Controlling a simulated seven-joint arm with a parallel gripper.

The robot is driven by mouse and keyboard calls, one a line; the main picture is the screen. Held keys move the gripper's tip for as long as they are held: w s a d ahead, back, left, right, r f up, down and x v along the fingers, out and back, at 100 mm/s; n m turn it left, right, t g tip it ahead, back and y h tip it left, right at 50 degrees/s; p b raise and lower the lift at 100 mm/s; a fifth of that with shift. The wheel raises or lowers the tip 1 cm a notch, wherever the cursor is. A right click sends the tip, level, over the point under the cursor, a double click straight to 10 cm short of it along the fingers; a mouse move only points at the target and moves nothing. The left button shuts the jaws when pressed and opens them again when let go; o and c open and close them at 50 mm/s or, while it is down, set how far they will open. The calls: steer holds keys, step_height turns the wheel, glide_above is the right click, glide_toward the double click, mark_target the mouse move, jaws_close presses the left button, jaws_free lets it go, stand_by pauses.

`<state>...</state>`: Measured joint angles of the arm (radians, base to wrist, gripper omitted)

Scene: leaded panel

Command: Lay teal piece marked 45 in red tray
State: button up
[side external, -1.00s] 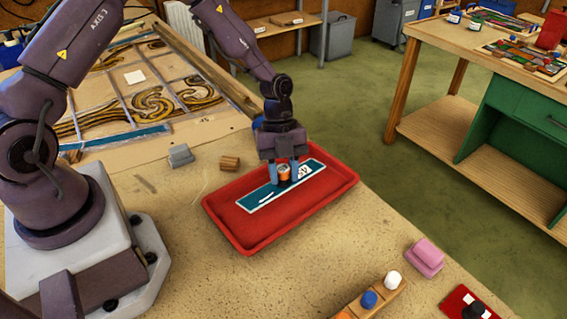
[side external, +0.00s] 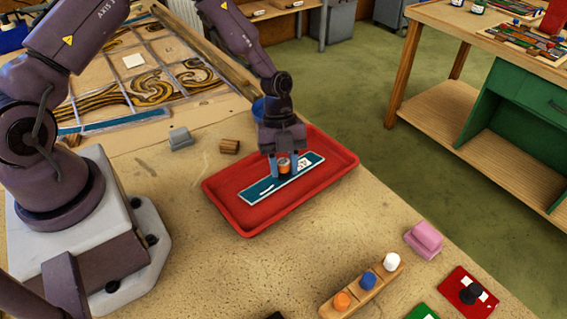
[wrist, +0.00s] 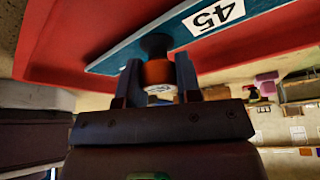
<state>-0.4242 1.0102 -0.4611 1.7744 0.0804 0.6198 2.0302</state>
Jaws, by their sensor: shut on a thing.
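The teal piece (side external: 259,191) is a long flat strip with a pale edge. Its white label reading 45 (wrist: 215,15) shows in the wrist view. The strip lies within the walls of the red tray (side external: 240,222), at or just above its floor; I cannot tell if it touches. My gripper (side external: 284,168) points down over the strip's middle. It is shut on an orange knob (wrist: 158,73) with a dark foot that stands on the strip. The fingers hide the knob's sides.
A rack (side external: 362,287) with orange, blue and white knobs stands at the front. A pink block (side external: 425,239) is to its right. A grey block (side external: 180,138) and a wooden block (side external: 229,146) lie left of the tray. The leaded panel (side external: 150,85) is behind.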

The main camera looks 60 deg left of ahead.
steer(key=shift+f, duration=0.2)
stand_by(0.5)
steer(key=o, duration=0.9)
steer(key=shift+r, duration=0.15)
steer(key=shift+r, duration=3.35)
